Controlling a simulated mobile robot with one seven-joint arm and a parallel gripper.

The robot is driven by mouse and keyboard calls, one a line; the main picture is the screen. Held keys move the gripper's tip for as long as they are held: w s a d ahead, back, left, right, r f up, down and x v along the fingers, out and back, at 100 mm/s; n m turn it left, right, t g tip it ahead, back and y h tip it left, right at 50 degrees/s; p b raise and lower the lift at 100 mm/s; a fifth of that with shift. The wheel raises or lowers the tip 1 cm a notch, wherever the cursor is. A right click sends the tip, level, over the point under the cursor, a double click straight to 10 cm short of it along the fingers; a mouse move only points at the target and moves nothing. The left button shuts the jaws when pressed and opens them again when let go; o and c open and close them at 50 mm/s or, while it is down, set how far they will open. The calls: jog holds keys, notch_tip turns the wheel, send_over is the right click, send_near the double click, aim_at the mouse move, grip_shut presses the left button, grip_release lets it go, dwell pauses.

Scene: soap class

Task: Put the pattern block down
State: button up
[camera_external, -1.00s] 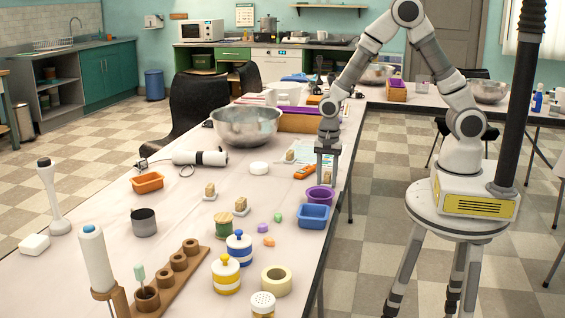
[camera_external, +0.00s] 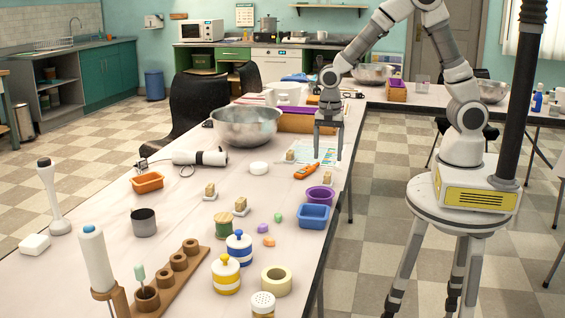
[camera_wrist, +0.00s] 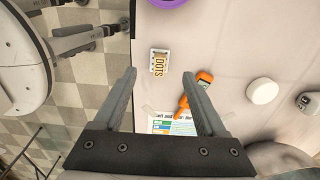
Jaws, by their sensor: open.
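A small wooden pattern block (camera_external: 327,178) stands on the table near its right edge, just behind the purple bowl. In the wrist view its light top is labelled DOTS (camera_wrist: 159,62). My gripper (camera_external: 328,157) is open and empty above the table, up and back from this block. In the wrist view the block shows beyond and between the two spread fingertips (camera_wrist: 159,76), apart from both. Similar wooden blocks stand farther left on the table (camera_external: 210,191), (camera_external: 240,205), and one stands by the printed sheet (camera_external: 290,156).
An orange tool (camera_external: 306,171) lies left of the block, by the printed sheet (camera_external: 322,149). The purple bowl (camera_external: 320,193) and blue tray (camera_external: 313,216) stand in front. A white disc (camera_external: 259,168) and large metal bowl (camera_external: 246,127) are to the left.

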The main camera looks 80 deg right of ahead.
jog(key=s+d+r+n+t, duration=0.1)
jog(key=s+r+n, duration=0.25)
jog(key=r, duration=0.35)
jog(key=s+d+r+n+t, duration=0.1)
jog(key=s+r+n, duration=0.25)
jog(key=r, duration=0.45)
jog(key=s+d+r+n+t, duration=0.1)
jog(key=s+r+n+t, duration=0.2)
jog(key=s+r+n, duration=0.3)
jog(key=s+n, duration=0.4)
jog(key=n, duration=0.1)
jog(key=shift+s+d+t, duration=0.2)
jog(key=shift+d+t, duration=0.1)
jog(key=shift+d, duration=0.1)
jog(key=shift+p, duration=0.3)
jog(key=shift+o, duration=0.5)
notch_tip(320, 180, up, 10)
jog(key=p, duration=0.9)
jog(key=shift+p, duration=0.4)
jog(key=shift+f, duration=0.25)
